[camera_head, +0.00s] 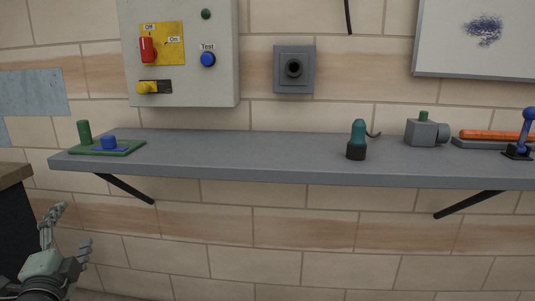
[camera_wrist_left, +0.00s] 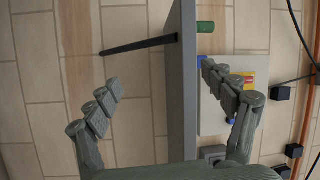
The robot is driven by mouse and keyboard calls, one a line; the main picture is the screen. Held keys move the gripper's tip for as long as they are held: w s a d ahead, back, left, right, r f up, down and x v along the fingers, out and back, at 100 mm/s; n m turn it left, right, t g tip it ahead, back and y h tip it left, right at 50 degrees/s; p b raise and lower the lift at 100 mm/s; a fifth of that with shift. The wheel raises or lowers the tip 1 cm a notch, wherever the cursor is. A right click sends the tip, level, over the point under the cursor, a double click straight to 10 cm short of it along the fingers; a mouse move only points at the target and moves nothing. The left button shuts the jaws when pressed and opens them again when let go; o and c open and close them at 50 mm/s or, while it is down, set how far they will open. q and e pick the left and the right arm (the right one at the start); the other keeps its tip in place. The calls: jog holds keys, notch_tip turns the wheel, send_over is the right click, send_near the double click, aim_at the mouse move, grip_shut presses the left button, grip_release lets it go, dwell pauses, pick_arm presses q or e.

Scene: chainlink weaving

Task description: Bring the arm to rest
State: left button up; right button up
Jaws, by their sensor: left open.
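My left gripper (camera_head: 66,232) is at the lower left of the head view, below and in front of the left end of the shelf. Its fingers point up, spread apart, with nothing between them. In the left wrist view the two fingers of the left gripper (camera_wrist_left: 158,80) are wide apart, with the grey shelf edge and wall seen beyond the gap. My right gripper is not in view.
A grey wall shelf (camera_head: 250,171) holds a green plate with pegs (camera_head: 128,149), a teal plug (camera_head: 357,137), a grey block (camera_head: 421,132) and an orange bar (camera_head: 490,135). A switch box (camera_head: 220,75) and a socket (camera_head: 283,82) are on the wall. A dark cabinet (camera_head: 12,215) stands left.

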pick_arm(q)
jog(key=s+d+f+n+g, duration=0.2)
jog(key=s+f+g, duration=0.1)
jog(key=f, duration=0.5)
jog(key=s+d+f+n+g+h, duration=0.1)
jog(key=s+f+n+g, duration=0.25)
jog(key=f, duration=0.45)
jog(key=s+d+f+n+g, duration=0.2)
jog(key=s+f, duration=0.2)
jog(key=f, duration=0.4)
jog(key=s+d+f+n+g+h+p, duration=0.1)
jog(key=s+d+f+n+g+h, duration=0.2)
jog(key=s+d+f+g, duration=0.3)
jog(key=s+d+f, duration=0.4)
jog(key=s+f, duration=0.2)
jog(key=s, duration=0.2)
jog(key=shift+s+d+f, duration=0.4)
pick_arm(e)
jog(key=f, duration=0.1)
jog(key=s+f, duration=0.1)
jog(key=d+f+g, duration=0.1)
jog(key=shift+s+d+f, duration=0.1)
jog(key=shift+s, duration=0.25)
pick_arm(q)
jog(key=shift+g, duration=0.25)
